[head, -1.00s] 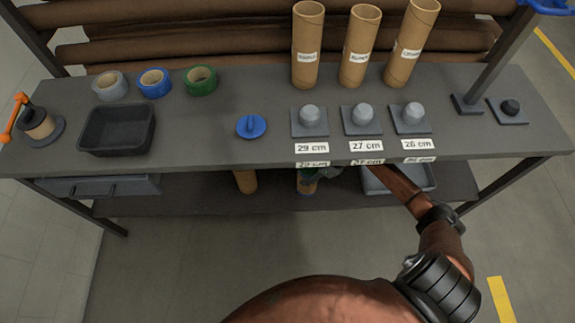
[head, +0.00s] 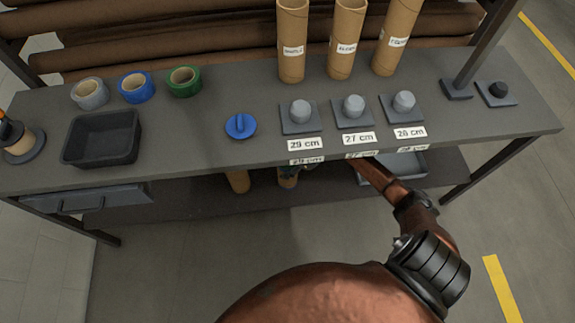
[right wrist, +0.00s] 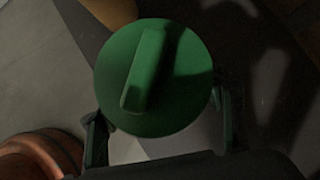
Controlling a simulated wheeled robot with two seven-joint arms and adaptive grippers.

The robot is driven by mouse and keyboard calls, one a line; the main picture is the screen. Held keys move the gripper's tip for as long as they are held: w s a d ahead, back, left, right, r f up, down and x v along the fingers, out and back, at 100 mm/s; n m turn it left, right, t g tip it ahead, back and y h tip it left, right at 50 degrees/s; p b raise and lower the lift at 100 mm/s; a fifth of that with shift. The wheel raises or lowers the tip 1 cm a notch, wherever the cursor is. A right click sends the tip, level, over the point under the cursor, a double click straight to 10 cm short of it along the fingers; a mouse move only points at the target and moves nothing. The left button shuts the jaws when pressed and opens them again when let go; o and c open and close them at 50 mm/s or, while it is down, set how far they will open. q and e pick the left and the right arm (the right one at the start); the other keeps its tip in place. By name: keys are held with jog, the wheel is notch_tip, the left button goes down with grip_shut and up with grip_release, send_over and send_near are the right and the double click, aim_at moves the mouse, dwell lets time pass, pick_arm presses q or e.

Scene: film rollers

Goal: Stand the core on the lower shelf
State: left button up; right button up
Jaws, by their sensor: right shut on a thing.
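My right gripper (right wrist: 160,132) is shut on a cardboard core (head: 288,179), below the tabletop's front edge. A green round plug (right wrist: 175,75) with a raised bar caps the end facing the wrist camera, with my fingers on either side. In the head view the tabletop hides the upper part of this core and most of the gripper. The core looks roughly upright, at the lower shelf (head: 200,205); I cannot tell whether its foot touches the shelf. Another brown core (head: 239,182) stands to its left, apart from it. My left gripper is not in view.
A grey tray (head: 408,178) sits on the lower shelf to the right, behind my right arm. A drawer (head: 100,200) hangs at left. On the tabletop (head: 200,140) are tape rolls, a black bin (head: 103,138), a blue plug (head: 240,126) and labelled stands. The tabletop overhangs the shelf.

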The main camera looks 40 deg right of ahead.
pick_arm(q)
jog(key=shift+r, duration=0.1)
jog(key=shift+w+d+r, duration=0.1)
pick_arm(e)
jog(key=o, duration=1.8)
jog(key=shift+c, duration=0.2)
jog(key=shift+r, duration=0.1)
jog(key=shift+s+d+r+p, duration=0.25)
jog(key=shift+s+d+p, duration=0.15)
jog(key=shift+s, duration=0.1)
jog(key=shift+s+d+r+p, duration=0.25)
jog(key=shift+s+d, duration=0.1)
jog(key=shift+s, duration=0.15)
pick_arm(q)
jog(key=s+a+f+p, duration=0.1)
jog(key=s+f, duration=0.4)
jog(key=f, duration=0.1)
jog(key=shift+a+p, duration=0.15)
jog(key=shift+p, duration=0.15)
pick_arm(e)
jog(key=s+d, duration=0.6)
jog(key=s, duration=0.2)
jog(key=shift+s, duration=0.15)
